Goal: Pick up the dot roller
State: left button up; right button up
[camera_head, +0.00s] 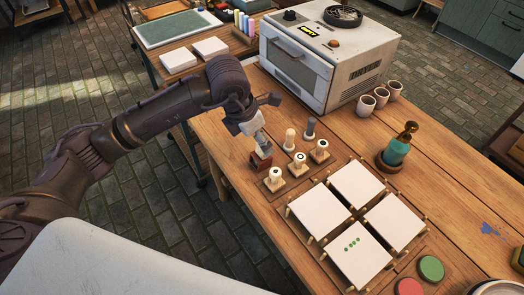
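Several small rollers or stamps with pale or grey upright parts stand on wooden bases on the table. Three have dark marks on their tops: a front one (275,176), a middle one (299,161) and a right one (320,148). I cannot tell which is the dot roller. Behind them stand a cream peg (289,138) and a grey peg (310,127). My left gripper (261,146) points down at the left of this group, just above a red-brown block (260,161). Its fingertips are too small to show whether it holds anything. My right gripper is out of view.
Four white tiles sit in a wooden rack; the front tile (357,261) bears green dots. A white dryer oven (330,60) stands behind the rollers.

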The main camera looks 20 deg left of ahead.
pick_arm(q)
jog(key=x, duration=0.2)
jog(key=shift+w+d+f, duration=0.1)
jog(key=shift+w+f, duration=0.15)
jog(key=shift+f, duration=0.05)
jog(key=shift+p+x, duration=0.35)
jog(key=shift+x, duration=0.6)
jog(key=x, duration=0.2)
jog(key=shift+a+f, duration=0.2)
jog(key=shift+f, duration=0.2)
jog(key=shift+w+f, duration=0.15)
jog(key=shift+f, duration=0.25)
jog(key=shift+d+f, duration=0.1)
jog(key=shift+f, duration=0.05)
jog(key=c, duration=1.4)
notch_tip(320, 180, up, 10)
jog(key=shift+r+b, duration=0.1)
jog(key=shift+b, duration=0.25)
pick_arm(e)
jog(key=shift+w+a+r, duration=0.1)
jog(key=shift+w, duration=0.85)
